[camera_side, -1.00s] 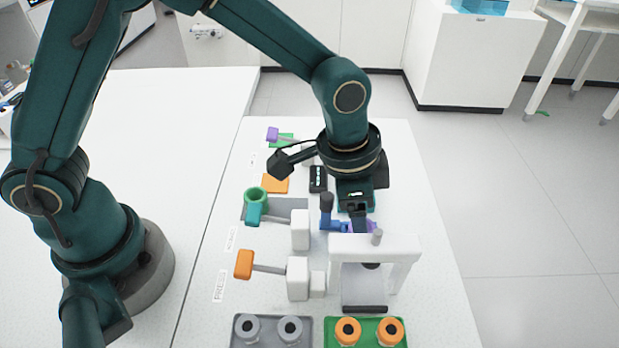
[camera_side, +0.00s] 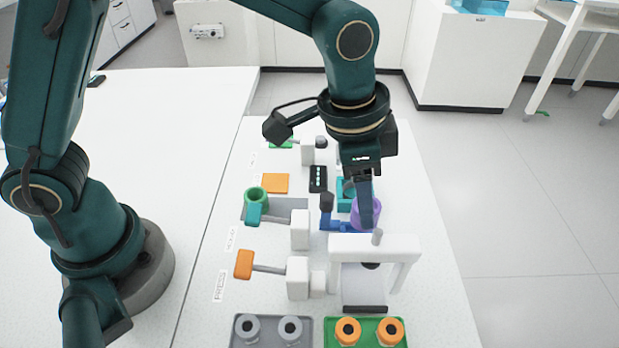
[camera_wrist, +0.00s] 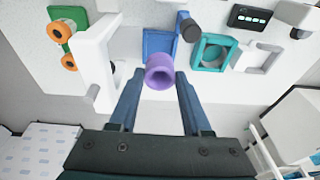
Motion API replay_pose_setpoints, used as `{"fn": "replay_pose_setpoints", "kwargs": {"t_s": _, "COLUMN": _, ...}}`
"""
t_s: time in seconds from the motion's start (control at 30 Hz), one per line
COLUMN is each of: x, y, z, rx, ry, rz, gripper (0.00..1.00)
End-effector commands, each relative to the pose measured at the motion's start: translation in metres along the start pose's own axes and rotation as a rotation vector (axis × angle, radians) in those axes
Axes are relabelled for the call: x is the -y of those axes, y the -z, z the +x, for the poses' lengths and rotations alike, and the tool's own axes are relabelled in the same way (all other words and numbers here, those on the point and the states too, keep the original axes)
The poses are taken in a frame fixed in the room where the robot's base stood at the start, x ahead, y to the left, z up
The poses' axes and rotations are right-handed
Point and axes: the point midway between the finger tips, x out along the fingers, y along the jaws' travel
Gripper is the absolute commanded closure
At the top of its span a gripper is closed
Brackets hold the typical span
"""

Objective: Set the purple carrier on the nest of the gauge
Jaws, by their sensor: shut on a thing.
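The purple carrier (camera_side: 366,213) is a short hollow cylinder. My gripper (camera_side: 368,222) is shut on it, and in the wrist view the carrier (camera_wrist: 159,72) sits between the two fingertips, its open end towards the camera. It appears held above the blue fixture (camera_side: 340,225), which has a dark-knobbed post. A teal square frame (camera_wrist: 212,53) with an opening lies beside the blue fixture, next to a black box with lights (camera_wrist: 248,17). In the side view the teal frame (camera_side: 345,187) is partly hidden behind my gripper. I cannot tell for certain which fixture is the gauge.
A white arch-shaped press (camera_side: 375,250) stands just in front of the carrier. Orange-handled (camera_side: 243,264) and green-ringed (camera_side: 256,200) fixtures stand left. Grey (camera_side: 270,330) and green (camera_side: 365,332) trays with ring-shaped parts lie at the front. The table's right strip is clear.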

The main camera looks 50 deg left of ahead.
Motion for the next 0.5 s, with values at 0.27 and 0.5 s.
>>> {"fn": "replay_pose_setpoints", "kwargs": {"t_s": 0.27, "x": 0.0002, "y": 0.0008, "z": -0.0055, "rx": 0.000, "ry": 0.000, "rz": 0.000, "gripper": 0.94}}
{"fn": "replay_pose_setpoints", "kwargs": {"t_s": 0.5, "x": -0.0002, "y": -0.0001, "z": -0.0072, "rx": 0.010, "ry": -0.003, "rz": -0.010, "gripper": 0.94}}
